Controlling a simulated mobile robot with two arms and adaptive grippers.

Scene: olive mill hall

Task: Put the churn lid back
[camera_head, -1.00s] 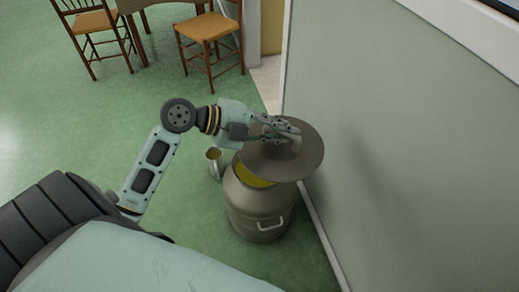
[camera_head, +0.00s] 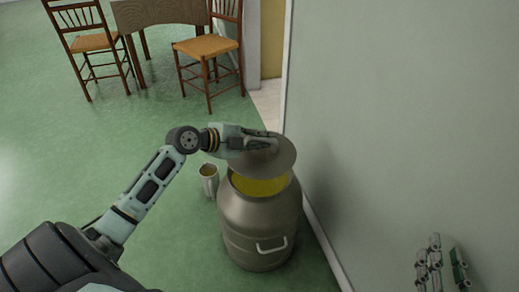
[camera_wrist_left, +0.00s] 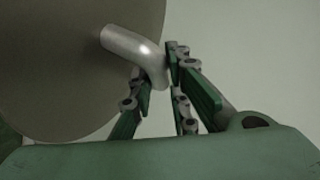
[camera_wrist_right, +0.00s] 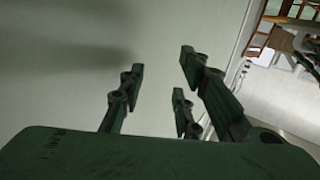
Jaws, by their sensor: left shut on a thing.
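The churn (camera_head: 258,222) stands upright on the floor beside the wall, with yellow content (camera_head: 262,186) showing in its open mouth. The round grey lid (camera_head: 280,157) is above and behind the mouth, tilted; whether it touches the rim cannot be told. My left gripper (camera_head: 270,144) is shut on the lid's handle. The left wrist view shows the bent metal handle (camera_wrist_left: 140,52) between the fingers and the underlying lid disc (camera_wrist_left: 60,70). My right gripper (camera_head: 440,268) is at the lower right near the wall; in the right wrist view its fingers (camera_wrist_right: 160,85) are apart and empty.
A small metal jug (camera_head: 209,182) stands on the floor left of the churn. The wall (camera_head: 400,130) runs close along the right. Two chairs (camera_head: 207,48) and a wooden table (camera_head: 155,16) stand at the back. The green floor at left is clear.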

